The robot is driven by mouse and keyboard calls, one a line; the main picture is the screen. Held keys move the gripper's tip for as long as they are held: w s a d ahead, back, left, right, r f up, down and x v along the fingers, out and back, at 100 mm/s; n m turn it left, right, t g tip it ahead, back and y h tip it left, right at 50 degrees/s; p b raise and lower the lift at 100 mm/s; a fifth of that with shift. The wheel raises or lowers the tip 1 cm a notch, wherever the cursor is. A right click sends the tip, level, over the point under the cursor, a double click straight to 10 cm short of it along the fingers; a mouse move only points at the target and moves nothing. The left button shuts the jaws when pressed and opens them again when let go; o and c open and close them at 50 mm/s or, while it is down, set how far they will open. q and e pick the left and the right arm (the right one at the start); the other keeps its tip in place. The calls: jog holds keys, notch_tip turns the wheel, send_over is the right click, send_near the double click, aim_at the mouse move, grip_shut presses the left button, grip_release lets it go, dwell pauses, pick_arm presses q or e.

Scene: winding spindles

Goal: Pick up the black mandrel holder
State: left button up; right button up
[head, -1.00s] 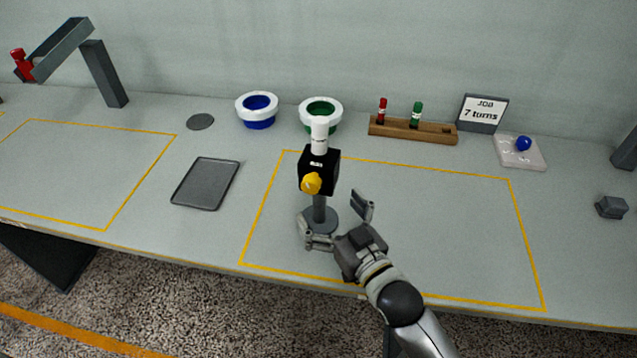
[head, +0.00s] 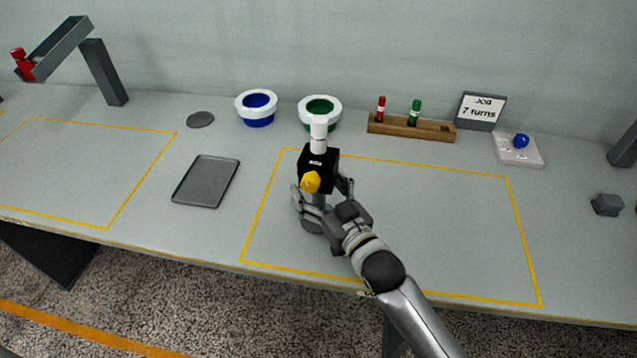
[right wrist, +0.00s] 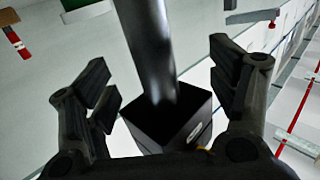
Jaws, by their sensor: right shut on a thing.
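The black mandrel holder (head: 319,166) is a black block on a grey post with a round base. It stands upright within the yellow outline on the table, with a yellow knob (head: 310,182) in front and a white mandrel (head: 318,137) on top. My right gripper (head: 322,195) is just below the block, its fingers on both sides of the post, shut on the holder. In the right wrist view the block (right wrist: 172,125) and post (right wrist: 148,50) lie between the fingers (right wrist: 165,90). The base is partly hidden by the gripper. My left gripper is not in view.
Blue (head: 257,108) and green (head: 319,112) bowls with white rims stand behind. A wooden rack (head: 432,131) with red and green tubes and a job sign (head: 481,110) are at the back right. A grey tray (head: 206,181) lies to the left.

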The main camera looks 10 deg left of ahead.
aim_at(318, 179)
jog(key=c, duration=0.4)
jog(key=shift+r, duration=0.15)
jog(key=shift+c, duration=0.9)
jog(key=shift+r, duration=0.75)
jog(key=s+r, duration=0.1)
jog(key=r, duration=0.1)
jog(key=s+r, duration=0.2)
jog(key=r, duration=0.1)
jog(key=s+d+r, duration=0.1)
jog(key=s+r, duration=0.1)
jog(key=r, duration=0.1)
jog(key=s+d+r, duration=0.1)
jog(key=s+r, duration=0.2)
jog(key=s, duration=0.5)
jog(key=shift+s+d+r+b, duration=0.2)
jog(key=shift+s+b, duration=0.2)
jog(key=shift+w, duration=0.1)
